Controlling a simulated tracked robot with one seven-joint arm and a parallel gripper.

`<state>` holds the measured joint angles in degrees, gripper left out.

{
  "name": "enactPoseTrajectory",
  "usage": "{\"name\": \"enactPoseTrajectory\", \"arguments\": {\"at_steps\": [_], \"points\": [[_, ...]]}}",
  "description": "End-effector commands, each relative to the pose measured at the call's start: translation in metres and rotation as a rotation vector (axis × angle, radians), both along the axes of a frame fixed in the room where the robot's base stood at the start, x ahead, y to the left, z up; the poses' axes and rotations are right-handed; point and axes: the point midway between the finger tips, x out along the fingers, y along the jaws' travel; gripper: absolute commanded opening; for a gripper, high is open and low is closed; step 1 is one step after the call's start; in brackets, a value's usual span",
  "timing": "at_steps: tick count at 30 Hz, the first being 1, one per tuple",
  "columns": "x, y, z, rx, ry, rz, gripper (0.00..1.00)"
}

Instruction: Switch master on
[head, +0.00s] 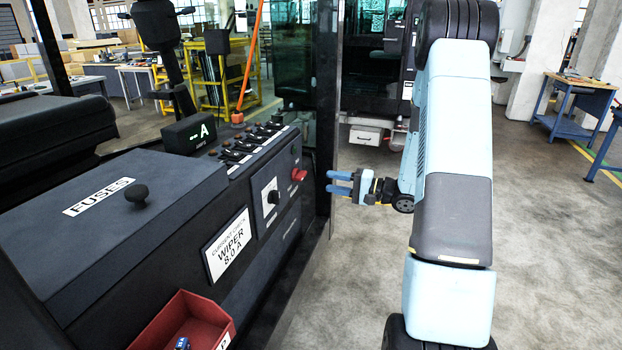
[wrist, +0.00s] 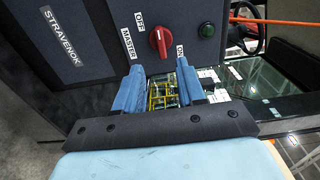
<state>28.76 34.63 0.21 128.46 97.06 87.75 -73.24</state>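The red master switch (wrist: 160,42) sits on the dark panel in the wrist view, with MASTER, OFF and ON labels around it. OFF is at its upper left and ON at its lower right; I cannot tell which its handle points to. In the head view the red switch (head: 299,174) is on the console's right side face. My gripper (head: 340,183) is to the right of it, apart from it, fingers toward the console. In the wrist view my gripper (wrist: 160,88) is open and empty, and the switch shows beyond the gap between the fingers.
A dark green round lamp or button (wrist: 207,30) is beside the switch. The console also has a black rotary knob (head: 272,197), a row of levers (head: 245,146), a FUSES box (head: 110,205) and a red bin (head: 190,322). A dark cab post (head: 325,110) stands just behind the switch.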

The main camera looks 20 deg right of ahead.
Motion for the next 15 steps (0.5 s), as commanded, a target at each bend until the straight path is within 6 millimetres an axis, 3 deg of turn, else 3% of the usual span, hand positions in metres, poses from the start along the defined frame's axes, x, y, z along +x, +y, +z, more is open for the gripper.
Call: {"name": "enactPoseTrajectory", "arguments": {"at_steps": [9, 15], "points": [[0.032, 0.046, 0.0, 0.0, 0.0, 0.004, 0.39], [0.045, 0.063, 0.0, 0.0, 0.0, 0.003, 0.39]]}}
